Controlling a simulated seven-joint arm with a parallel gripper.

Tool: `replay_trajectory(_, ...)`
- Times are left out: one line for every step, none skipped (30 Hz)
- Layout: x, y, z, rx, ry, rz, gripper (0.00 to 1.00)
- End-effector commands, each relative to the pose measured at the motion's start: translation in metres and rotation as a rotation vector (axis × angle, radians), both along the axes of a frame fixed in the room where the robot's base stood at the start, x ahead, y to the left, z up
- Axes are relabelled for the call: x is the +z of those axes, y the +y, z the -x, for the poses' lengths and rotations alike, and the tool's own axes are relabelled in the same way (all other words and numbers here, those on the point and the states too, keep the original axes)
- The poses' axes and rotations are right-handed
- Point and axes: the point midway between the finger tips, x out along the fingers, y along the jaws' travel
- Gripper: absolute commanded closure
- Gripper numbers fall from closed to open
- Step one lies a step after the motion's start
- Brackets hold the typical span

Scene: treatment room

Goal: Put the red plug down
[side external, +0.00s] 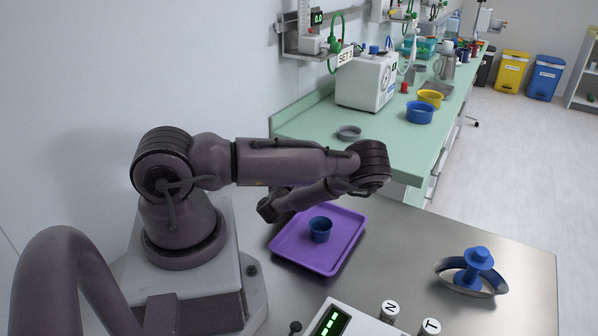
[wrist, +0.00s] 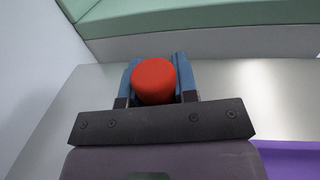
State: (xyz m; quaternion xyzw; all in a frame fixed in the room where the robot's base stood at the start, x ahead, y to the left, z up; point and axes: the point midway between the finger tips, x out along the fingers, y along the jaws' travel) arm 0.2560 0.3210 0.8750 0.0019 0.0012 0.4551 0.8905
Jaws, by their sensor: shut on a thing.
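The red plug (wrist: 154,82) is between the blue fingers of my gripper (wrist: 155,85) in the wrist view, and the fingers are shut on it. Behind it in that view is the grey metal tabletop (wrist: 250,82); I cannot tell how high the plug is above it. In the side view the plug and my fingertips are hidden behind my arm.
A purple tray (side external: 290,248) with a blue cup (side external: 320,229) in it is on the metal table. A metal dish (side external: 447,272) with a blue spool-like piece (side external: 478,262) stands at the right. Bare tabletop lies between them. A green counter (side external: 385,142) is behind.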

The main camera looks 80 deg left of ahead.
Motion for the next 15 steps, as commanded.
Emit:
replay_trajectory(-0.0022, 0.0, 0.0003, 0.0, 0.001, 0.001, 0.94)
replay_trajectory(-0.0025, 0.0, 0.0003, 0.0, 0.001, 0.001, 0.71)
replay_trajectory(-0.0022, 0.0, 0.0002, 0.0, 0.001, 0.001, 0.61)
replay_trajectory(-0.0021, 0.0, 0.0001, 0.0, 0.001, 0.001, 0.55)
replay_trajectory(-0.0021, 0.0, 0.0001, 0.0, 0.001, 0.001, 0.48)
replay_trajectory(-0.002, 0.0, 0.0001, 0.001, 0.001, 0.001, 0.48)
replay_trajectory(-0.002, 0.0, 0.0001, 0.001, 0.001, 0.001, 0.48)
replay_trajectory(-0.002, 0.0, 0.0001, 0.001, 0.001, 0.001, 0.48)
replay_trajectory(-0.0019, 0.0, 0.0001, 0.001, 0.001, 0.001, 0.48)
replay_trajectory(-0.0019, 0.0, 0.0001, 0.001, 0.001, 0.001, 0.48)
replay_trajectory(-0.0019, 0.0, 0.0001, 0.001, 0.001, 0.001, 0.48)
replay_trajectory(-0.0017, 0.0, 0.0001, 0.001, 0.001, 0.001, 0.48)
replay_trajectory(-0.0012, 0.0001, 0.0001, 0.001, 0.0, 0.0, 0.48)
replay_trajectory(0.0, 0.0001, 0.0001, 0.001, 0.0, 0.0, 0.48)
replay_trajectory(0.0024, -0.0001, 0.0002, 0.001, 0.0, 0.0, 0.48)
